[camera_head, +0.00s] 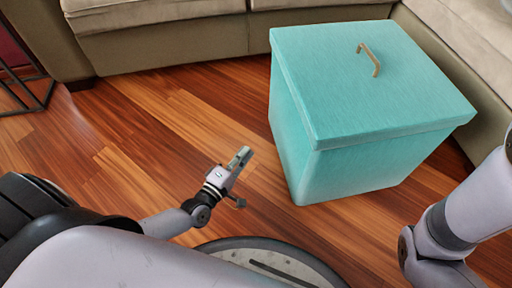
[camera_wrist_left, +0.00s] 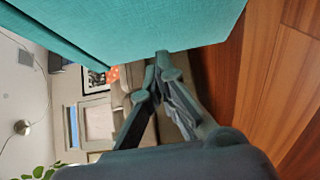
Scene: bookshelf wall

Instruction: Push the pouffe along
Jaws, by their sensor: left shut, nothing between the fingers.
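The pouffe (camera_head: 365,100) is a turquoise cube with a lid and a small brass-coloured handle on top. It stands on the wooden floor right of centre in the head view, in front of the sofa. My left gripper (camera_head: 241,156) is shut and empty, low and just left of the pouffe, with a gap between them in the head view. In the left wrist view the closed fingertips (camera_wrist_left: 162,58) appear at the edge of the turquoise side (camera_wrist_left: 150,25); I cannot tell contact there. My right arm shows at the lower right, but its gripper is out of view.
A beige sofa (camera_head: 165,42) runs along the back, and another section (camera_head: 465,50) stands close at the pouffe's right. A dark metal frame (camera_head: 22,88) stands at the far left. The wooden floor (camera_head: 150,120) left of the pouffe is clear.

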